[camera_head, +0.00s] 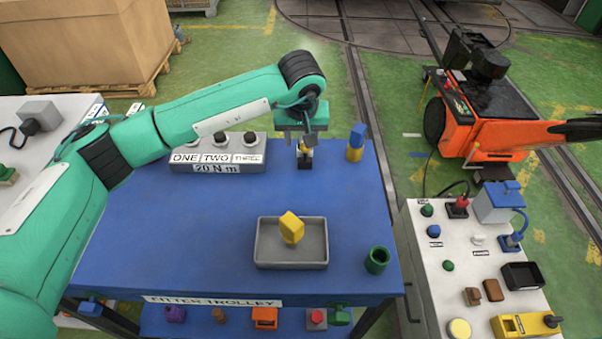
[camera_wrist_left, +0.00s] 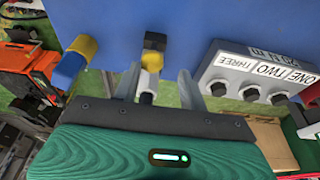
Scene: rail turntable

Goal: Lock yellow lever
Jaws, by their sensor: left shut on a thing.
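My left gripper (camera_head: 306,138) points down at the far edge of the blue table, shut on a small black, yellow and silver upright piece (camera_head: 305,155). In the left wrist view, the gripper (camera_wrist_left: 157,84) has its two fingers either side of the piece's silver shank (camera_wrist_left: 149,85), below its yellow collar and black block. I cannot tell whether this piece is the yellow lever. A yellow box with a black knob (camera_head: 526,325) lies on the grey panel at lower right, away from the gripper. My right gripper is not in view.
A blue-and-yellow cylinder (camera_head: 356,143) stands just right of the left gripper. The 20 N m box with black knobs (camera_head: 218,152) is to its left. A grey tray (camera_head: 291,262) holds a yellow block (camera_head: 291,228); a green cup (camera_head: 377,260) stands beside it. The table's left middle is clear.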

